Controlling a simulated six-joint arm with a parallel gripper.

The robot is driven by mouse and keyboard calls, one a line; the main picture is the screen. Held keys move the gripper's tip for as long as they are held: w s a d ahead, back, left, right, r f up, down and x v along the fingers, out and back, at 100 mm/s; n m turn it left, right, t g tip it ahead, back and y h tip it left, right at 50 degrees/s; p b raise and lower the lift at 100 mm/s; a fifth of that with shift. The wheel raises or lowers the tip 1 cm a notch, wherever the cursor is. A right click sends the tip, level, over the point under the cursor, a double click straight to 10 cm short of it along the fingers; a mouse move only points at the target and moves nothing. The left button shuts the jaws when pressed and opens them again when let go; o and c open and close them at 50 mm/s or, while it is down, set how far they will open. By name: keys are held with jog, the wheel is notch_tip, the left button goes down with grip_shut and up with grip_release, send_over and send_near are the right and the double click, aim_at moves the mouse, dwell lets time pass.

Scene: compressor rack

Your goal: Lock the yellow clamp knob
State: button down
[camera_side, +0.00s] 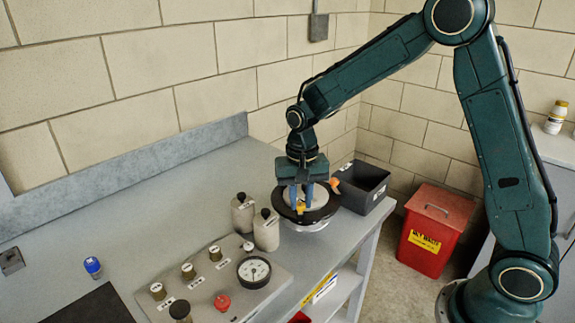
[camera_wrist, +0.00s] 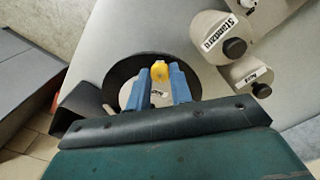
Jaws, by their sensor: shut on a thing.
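The yellow clamp knob (camera_side: 302,207) sits on the front side of a round device with a black ring (camera_side: 284,209) near the right end of the bench. In the wrist view the yellow knob (camera_wrist: 159,71) shows between my two blue fingertips. My gripper (camera_side: 302,191) points down at the device and is shut on the knob. The gripper also shows in the wrist view (camera_wrist: 160,78). The fingers hide the knob's sides. An orange part (camera_side: 335,184) shows at the right rim of the black ring. I cannot tell the knob's exact turn angle.
Two pale bottles with black caps (camera_side: 266,230) stand just left of the device. A black bin (camera_side: 362,186) stands close behind it on the right. A panel with a gauge (camera_side: 254,270) and several knobs lies in front. A red waste bin (camera_side: 436,232) stands on the floor.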

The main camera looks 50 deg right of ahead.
aim_at(301, 205)
jog(key=shift+m, duration=1.3)
jog(key=c, duration=1.3)
grip_release()
jog(key=shift+o, duration=0.2)
jog(key=shift+r, duration=0.1)
notch_tip(301, 205, up, 14)
